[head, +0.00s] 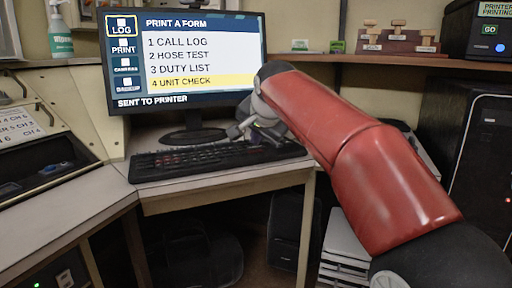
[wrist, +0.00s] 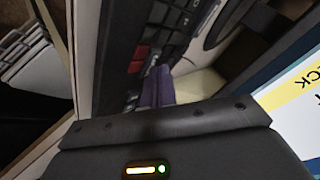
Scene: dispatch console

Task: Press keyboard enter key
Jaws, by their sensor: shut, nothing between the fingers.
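The black keyboard (head: 180,163) lies on the desk below the monitor (head: 195,53), and it also shows in the wrist view (wrist: 120,45). My gripper (head: 255,140) is over its right part, fingers together and empty. In the wrist view the purple-grey fingertips (wrist: 157,82) are close to the keys, near a dark red key (wrist: 137,66). I cannot tell whether they touch, or which key is enter. The screen reads "PRINT A FORM", with "4 UNIT CHECK" highlighted and "SENT TO PRINTER" below.
A printer (head: 478,30) at the upper right has a label reading "PRINTER PRINTING" and a blue lit button. A stamp rack (head: 397,40) stands on the shelf. A spray bottle (head: 60,32) is at the upper left. A control panel (head: 40,150) fills the left side.

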